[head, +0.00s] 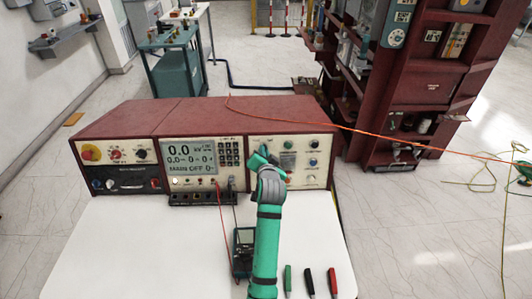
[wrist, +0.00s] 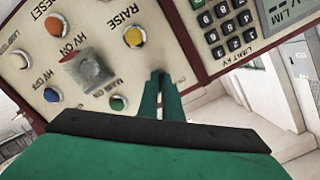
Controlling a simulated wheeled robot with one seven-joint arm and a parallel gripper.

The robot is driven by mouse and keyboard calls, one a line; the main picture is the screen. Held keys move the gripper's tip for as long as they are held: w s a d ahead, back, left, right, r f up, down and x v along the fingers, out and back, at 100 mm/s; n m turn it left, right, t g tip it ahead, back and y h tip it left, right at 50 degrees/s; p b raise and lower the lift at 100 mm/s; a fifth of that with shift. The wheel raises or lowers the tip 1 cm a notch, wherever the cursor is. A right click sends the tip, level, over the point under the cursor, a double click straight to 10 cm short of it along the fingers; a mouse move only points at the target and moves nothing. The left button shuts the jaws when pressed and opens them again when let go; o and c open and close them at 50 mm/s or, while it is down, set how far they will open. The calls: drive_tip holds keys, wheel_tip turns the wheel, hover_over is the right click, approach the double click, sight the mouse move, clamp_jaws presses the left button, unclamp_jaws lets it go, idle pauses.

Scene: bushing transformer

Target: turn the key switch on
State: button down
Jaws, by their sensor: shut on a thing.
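My gripper (wrist: 159,80) has its two green fingers close together, pressed up to the cream control panel (wrist: 105,38). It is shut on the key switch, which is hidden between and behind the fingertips. In the head view my gripper (head: 262,153) reaches the left part of the right-hand panel on the red console (head: 190,115). I cannot tell the key's angle.
A keypad (wrist: 222,28) lies to the right.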

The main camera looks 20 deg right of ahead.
drive_tip(key=shift+d+r+m, duration=0.1)
drive_tip(key=shift+d+m, duration=0.2)
drive_tip(key=shift+m, duration=0.4)
drive_tip(key=shift+a, duration=0.2)
drive_tip(key=c, duration=1.9)
unclamp_jaws()
drive_tip(key=shift+s, duration=0.1)
drive_tip(key=shift+c, duration=0.2)
drive_tip(key=v, duration=1)
drive_tip(key=shift+s+a, duration=0.3)
drive_tip(key=shift+s, duration=0.05)
